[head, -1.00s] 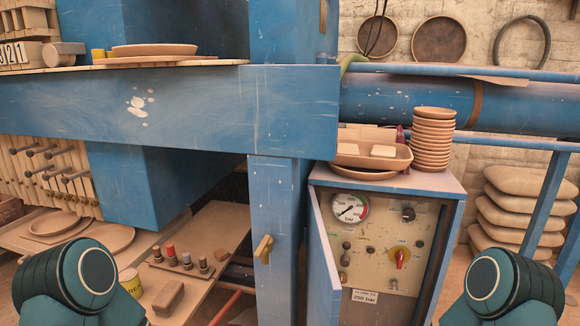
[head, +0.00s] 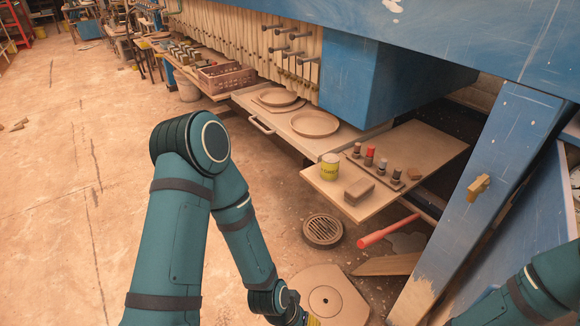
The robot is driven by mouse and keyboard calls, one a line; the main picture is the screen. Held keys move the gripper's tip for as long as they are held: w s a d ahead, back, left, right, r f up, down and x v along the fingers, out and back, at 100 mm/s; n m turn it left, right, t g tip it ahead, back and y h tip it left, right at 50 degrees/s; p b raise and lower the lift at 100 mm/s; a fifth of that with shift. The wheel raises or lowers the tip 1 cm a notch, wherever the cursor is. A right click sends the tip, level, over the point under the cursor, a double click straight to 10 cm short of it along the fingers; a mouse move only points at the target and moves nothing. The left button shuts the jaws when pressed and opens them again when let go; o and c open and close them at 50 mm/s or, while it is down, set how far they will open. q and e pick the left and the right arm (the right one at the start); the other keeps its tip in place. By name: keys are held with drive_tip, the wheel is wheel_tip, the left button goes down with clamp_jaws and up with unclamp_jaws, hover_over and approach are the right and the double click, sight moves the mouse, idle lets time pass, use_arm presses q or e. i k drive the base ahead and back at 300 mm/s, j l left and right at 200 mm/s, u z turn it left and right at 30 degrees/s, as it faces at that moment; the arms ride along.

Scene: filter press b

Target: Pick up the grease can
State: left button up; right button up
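The grease can (head: 330,167) is a small yellow-green can with dark lettering and a pale lid. It stands upright on the left end of a low wooden shelf board (head: 420,150), with nothing touching it that I can see. My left arm comes down from the left and bends towards the bottom edge, below and left of the can. Its wrist shows at the bottom edge, but its gripper fingers are cut off. My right arm shows only at the lower right corner, and its gripper is out of view.
A brown block (head: 359,191) and a rack of several small stamps (head: 371,165) sit right of the can. Round plates (head: 314,124) lie on a board behind. A floor drain (head: 323,231), a red bar (head: 388,231) and a blue post (head: 500,180) are nearby.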

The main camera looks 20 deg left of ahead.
sight(330, 164)
drive_tip(key=l+u, duration=0.3)
drive_tip(key=u, duration=0.2)
drive_tip(key=k+z, duration=0.25)
drive_tip(key=k+l+z, duration=0.25)
drive_tip(key=k, duration=0.15)
drive_tip(key=i+j+z, duration=0.1)
drive_tip(key=z, duration=0.4)
drive_tip(key=j+z, duration=0.3)
drive_tip(key=z, duration=0.2)
drive_tip(key=i+j, duration=0.1)
drive_tip(key=j, duration=0.3)
drive_tip(key=i+j, duration=0.1)
drive_tip(key=j, duration=0.3)
drive_tip(key=i+j, duration=0.15)
drive_tip(key=j, duration=0.2)
drive_tip(key=i+j, duration=0.1)
drive_tip(key=j, duration=0.3)
drive_tip(key=i+j, duration=0.1)
drive_tip(key=j, duration=0.3)
